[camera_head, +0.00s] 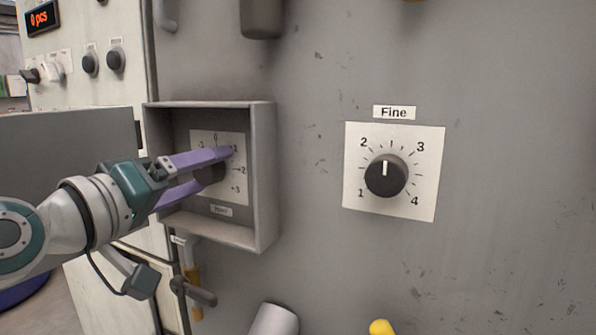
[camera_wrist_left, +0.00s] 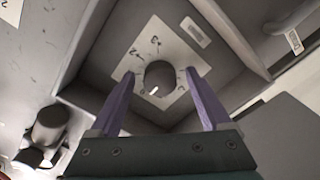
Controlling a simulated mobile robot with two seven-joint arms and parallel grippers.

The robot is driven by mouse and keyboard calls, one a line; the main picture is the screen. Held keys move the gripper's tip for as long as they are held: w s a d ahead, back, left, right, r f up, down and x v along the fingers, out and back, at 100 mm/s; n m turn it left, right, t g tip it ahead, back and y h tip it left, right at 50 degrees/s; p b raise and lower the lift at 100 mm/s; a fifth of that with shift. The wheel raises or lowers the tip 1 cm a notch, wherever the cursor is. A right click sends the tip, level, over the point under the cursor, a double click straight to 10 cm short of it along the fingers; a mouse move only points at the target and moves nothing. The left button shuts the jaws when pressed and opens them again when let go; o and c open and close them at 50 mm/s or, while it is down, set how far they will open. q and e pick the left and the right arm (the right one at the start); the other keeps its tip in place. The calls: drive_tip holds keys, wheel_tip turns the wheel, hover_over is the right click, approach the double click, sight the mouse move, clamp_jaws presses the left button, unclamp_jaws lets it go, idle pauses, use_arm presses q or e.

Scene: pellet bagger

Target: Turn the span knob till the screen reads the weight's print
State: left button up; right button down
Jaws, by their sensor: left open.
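A dark round knob (camera_wrist_left: 160,76) sits on a white dial plate (camera_head: 236,188) inside a shallow open-front box (camera_head: 262,180) on the grey panel. The label below the dial is too blurred to read for sure. My left gripper (camera_head: 214,168) reaches into the box from the left, open, with its purple fingers on either side of the knob. In the left wrist view the fingertips (camera_wrist_left: 159,77) flank the knob; I cannot tell whether they touch it. A white pointer mark shows on the knob. A small screen (camera_head: 42,18) reads "0 pcs" in red. No printed weight is identifiable. My right gripper is out of view.
A second knob (camera_head: 385,176) labelled "Fine" points near the top of its 1 to 4 dial. Small knobs (camera_head: 90,63) sit below the screen. A yellow-handled part (camera_head: 193,280) hangs below.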

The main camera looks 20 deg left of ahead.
use_arm(q)
drive_tip(key=shift+c, duration=0.3)
clamp_jaws()
idle(0.4)
drive_tip(key=shift+m, duration=0.3)
drive_tip(key=m+p, duration=0.1)
drive_tip(key=m, duration=0.1)
drive_tip(key=shift+m, duration=0.4)
drive_tip(key=m+p, duration=0.2)
drive_tip(key=m, duration=0.1)
drive_tip(key=shift+r+m, duration=0.1)
drive_tip(key=shift+m, duration=0.2)
drive_tip(key=m+p, duration=0.2)
drive_tip(key=m, duration=0.1)
drive_tip(key=shift+m, duration=0.3)
drive_tip(key=shift+m+p, duration=0.75)
drive_tip(key=shift+m, duration=0.95)
